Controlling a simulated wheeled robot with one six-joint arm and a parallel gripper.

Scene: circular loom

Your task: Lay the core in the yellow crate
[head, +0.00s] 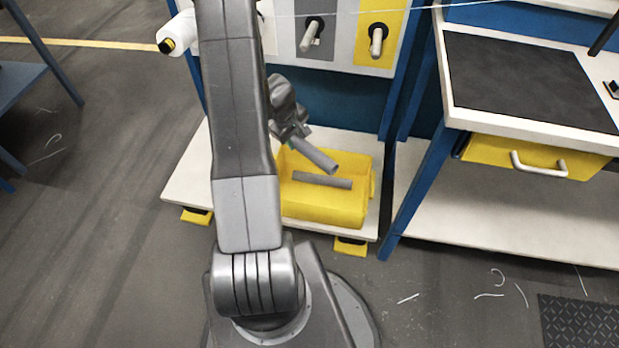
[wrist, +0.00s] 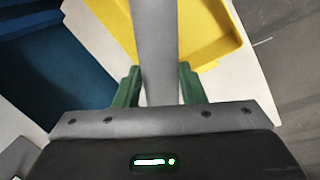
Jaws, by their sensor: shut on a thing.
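The yellow crate (head: 347,209) stands on a low white shelf in the head view. One grey core (head: 322,181) lies inside it. Another grey core (head: 318,157) is held tilted over the crate, its lower right end above the crate's far part. My gripper (head: 296,138) grips this core near its upper left end, partly hidden behind my arm. In the wrist view my gripper (wrist: 160,88) has its green fingers on both sides of the core (wrist: 156,45), which runs up the picture. The yellow crate (wrist: 226,28) shows behind it. My arm hides the crate's left side.
The white shelf (head: 177,182) stands on yellow feet. Above it is a panel with pegs on grey and yellow fields (head: 393,25). A white spool (head: 184,35) is at upper left. A workbench with a yellow drawer (head: 520,155) stands right. Thread scraps lie on the floor.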

